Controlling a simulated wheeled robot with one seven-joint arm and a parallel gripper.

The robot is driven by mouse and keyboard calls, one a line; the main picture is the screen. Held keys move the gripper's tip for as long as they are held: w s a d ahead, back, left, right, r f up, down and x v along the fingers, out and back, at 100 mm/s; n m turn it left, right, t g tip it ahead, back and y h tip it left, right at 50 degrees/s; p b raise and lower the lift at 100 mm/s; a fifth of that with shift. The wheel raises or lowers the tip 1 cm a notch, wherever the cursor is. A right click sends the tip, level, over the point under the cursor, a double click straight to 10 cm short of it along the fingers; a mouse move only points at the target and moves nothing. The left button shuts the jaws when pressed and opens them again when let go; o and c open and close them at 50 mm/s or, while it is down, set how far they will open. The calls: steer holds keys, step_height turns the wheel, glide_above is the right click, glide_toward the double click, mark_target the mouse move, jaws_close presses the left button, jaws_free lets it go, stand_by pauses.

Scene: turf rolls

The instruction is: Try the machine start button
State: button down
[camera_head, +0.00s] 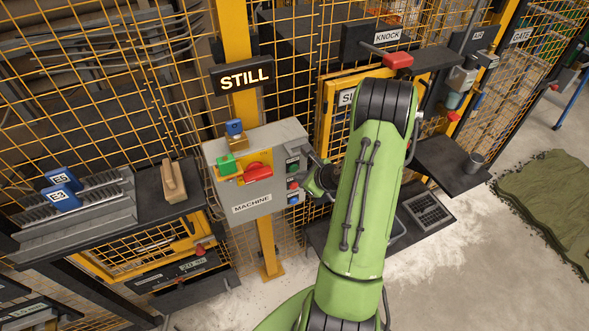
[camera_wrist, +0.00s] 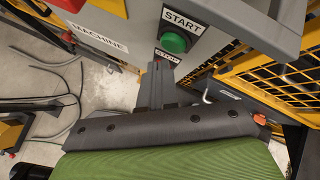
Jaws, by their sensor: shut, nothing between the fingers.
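The grey machine box (camera_head: 235,190), labelled MACHINE, hangs on a yellow post. On its right side is a column of buttons. The green start button (camera_head: 292,167) is at the top; it shows large in the wrist view (camera_wrist: 174,42) under a START label. A red button (camera_head: 293,185) and a blue button (camera_head: 294,198) sit below it. My gripper (camera_wrist: 159,68) is shut and empty, its tips just below the green button, partly covering the STOP label. I cannot tell whether they touch the panel. My arm hides part of the wrist in the head view.
A lit sign (camera_head: 242,78) above reads STILL. Yellow mesh fencing stands behind. A dark shelf (camera_head: 455,170) is at right.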

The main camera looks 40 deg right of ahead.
steer(key=shift+w, duration=0.1)
stand_by(0.6)
steer(key=shift+w+d, duration=0.1)
steer(key=shift+w, duration=0.2)
steer(key=shift+w+d, duration=0.1)
steer(key=shift+w, duration=0.3)
stand_by(0.5)
steer(key=shift+s, duration=0.1)
steer(key=shift+s+a, duration=0.25)
steer(key=shift+s, duration=0.45)
steer(key=shift+s, duration=0.1)
steer(key=s+b, duration=0.1)
steer(key=s, duration=0.1)
steer(key=s+a+b, duration=0.1)
steer(key=s, duration=0.1)
steer(key=shift+s+a, duration=0.2)
steer(key=shift+s, duration=0.1)
stand_by(0.7)
